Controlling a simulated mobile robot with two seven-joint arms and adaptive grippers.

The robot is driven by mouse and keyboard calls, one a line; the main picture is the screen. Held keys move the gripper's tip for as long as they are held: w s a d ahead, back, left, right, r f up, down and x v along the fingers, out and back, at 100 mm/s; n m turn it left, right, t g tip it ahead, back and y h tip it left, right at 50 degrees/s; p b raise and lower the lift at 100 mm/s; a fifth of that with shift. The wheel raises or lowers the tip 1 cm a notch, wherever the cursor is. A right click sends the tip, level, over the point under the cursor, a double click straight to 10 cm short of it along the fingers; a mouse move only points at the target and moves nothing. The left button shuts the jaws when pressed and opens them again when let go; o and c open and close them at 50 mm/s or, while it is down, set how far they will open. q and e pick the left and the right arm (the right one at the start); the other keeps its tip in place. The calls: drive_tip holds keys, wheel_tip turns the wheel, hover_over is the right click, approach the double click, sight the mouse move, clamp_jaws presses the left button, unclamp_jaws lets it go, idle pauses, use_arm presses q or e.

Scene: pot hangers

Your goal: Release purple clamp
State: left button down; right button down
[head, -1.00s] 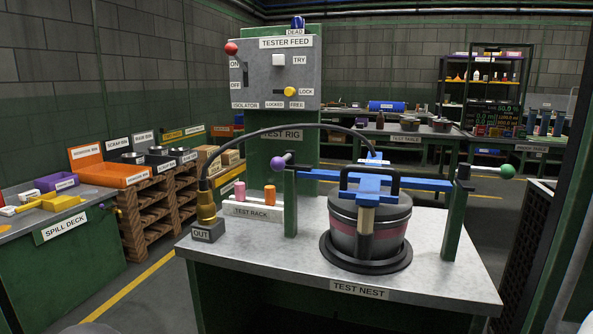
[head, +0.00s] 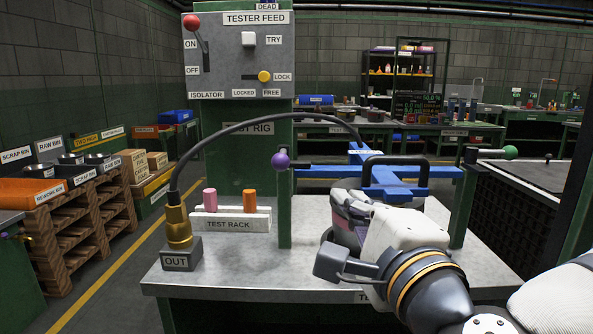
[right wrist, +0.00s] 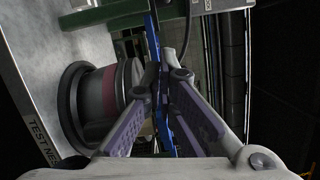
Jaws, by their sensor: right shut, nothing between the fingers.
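The purple clamp's round purple knob (head: 281,160) shows on the near left post of the test nest, at the left end of the blue crossbar (head: 437,172). The blue bar lies over the pot (right wrist: 97,105), a dark pot with a maroon band; in the head view my right gripper hides most of it. My right gripper (head: 345,204) is shut and empty, in front of the pot and to the right of the purple knob, apart from it. In the right wrist view its fingertips (right wrist: 163,72) meet near the blue bar. My left gripper is not in view.
A green knob (head: 511,152) sticks out at the right end of the nest. A black hose arches from the brass OUT fitting (head: 178,225) to the blue bar. The test rack (head: 230,222) holds a pink and an orange peg. The tester feed panel (head: 238,60) stands behind.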

drive_tip(key=shift+d+r, duration=0.15)
drive_tip(key=shift+r, duration=0.05)
drive_tip(key=w+a+r, duration=0.1)
drive_tip(key=w+a, duration=0.5)
drive_tip(key=w, duration=0.3)
drive_tip(key=shift+w+a, duration=0.2)
drive_tip(key=shift+w, duration=0.2)
drive_tip(key=shift+r, duration=0.1)
